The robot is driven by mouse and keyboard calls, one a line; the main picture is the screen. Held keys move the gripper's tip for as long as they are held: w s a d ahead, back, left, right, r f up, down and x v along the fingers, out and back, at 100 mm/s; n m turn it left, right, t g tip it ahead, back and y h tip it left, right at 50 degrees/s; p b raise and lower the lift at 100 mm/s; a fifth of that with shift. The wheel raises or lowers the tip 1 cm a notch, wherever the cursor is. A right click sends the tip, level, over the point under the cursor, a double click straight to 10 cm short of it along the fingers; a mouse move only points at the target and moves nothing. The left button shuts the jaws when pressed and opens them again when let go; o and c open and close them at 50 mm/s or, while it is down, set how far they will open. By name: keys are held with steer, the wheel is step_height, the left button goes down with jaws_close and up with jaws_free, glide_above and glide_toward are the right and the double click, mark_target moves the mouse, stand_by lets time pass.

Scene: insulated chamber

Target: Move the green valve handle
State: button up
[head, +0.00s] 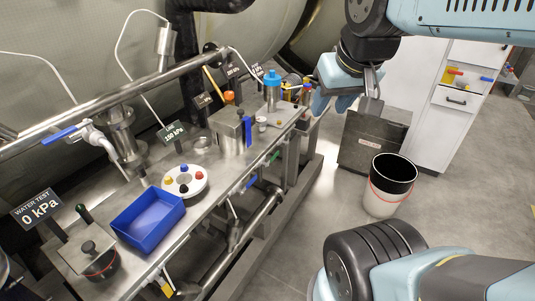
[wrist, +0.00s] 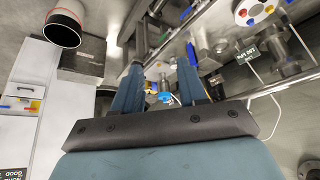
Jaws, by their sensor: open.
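A small green valve handle (head: 273,156) shows in the head view, below the front edge of the steel bench, to the right of a blue handle (head: 249,183).
The bench (head: 215,205) carries a blue tray (head: 148,222), a white disc (head: 184,181) with coloured knobs and a blue-capped canister (head: 272,95). Pipes run below its front. A white bucket (head: 383,201) and grey box (head: 369,141) stand right. Floor between bench and bucket is clear.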

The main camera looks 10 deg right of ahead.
steer(key=shift+w, duration=0.1)
steer(key=shift+c, duration=0.8)
steer(key=w+d+h, duration=0.1)
steer(key=w+d, duration=0.1)
steer(key=w, duration=0.3)
steer(key=w+d+t+h, duration=0.1)
steer(key=w+d, duration=0.2)
steer(key=w, duration=0.2)
steer(key=w+d+f+h, duration=0.1)
steer(key=w+d, duration=0.1)
steer(key=w, duration=0.3)
steer(key=shift+w+d+n+t, duration=0.15)
steer(key=shift+w+n+t, duration=0.05)
steer(key=shift+n+t, duration=0.1)
jaws_close()
steer(key=w+d+f+n+t+y, duration=0.1)
steer(key=w+d+f+n, duration=0.1)
steer(key=w+f, duration=0.6)
steer(key=w+d+f+n+t+y, duration=0.1)
steer(key=w+d+f+n, duration=0.2)
steer(key=w, duration=0.8)
steer(key=n+g+y, duration=0.3)
steer(key=y, duration=0.4)
glide_toward(272, 159)
steer(key=w+d+r, duration=0.2)
steer(key=d+r, duration=0.1)
steer(key=d, duration=0.2)
steer(key=x, duration=1)
steer(key=shift+w+a, duration=0.2)
steer(key=shift+w, duration=0.05)
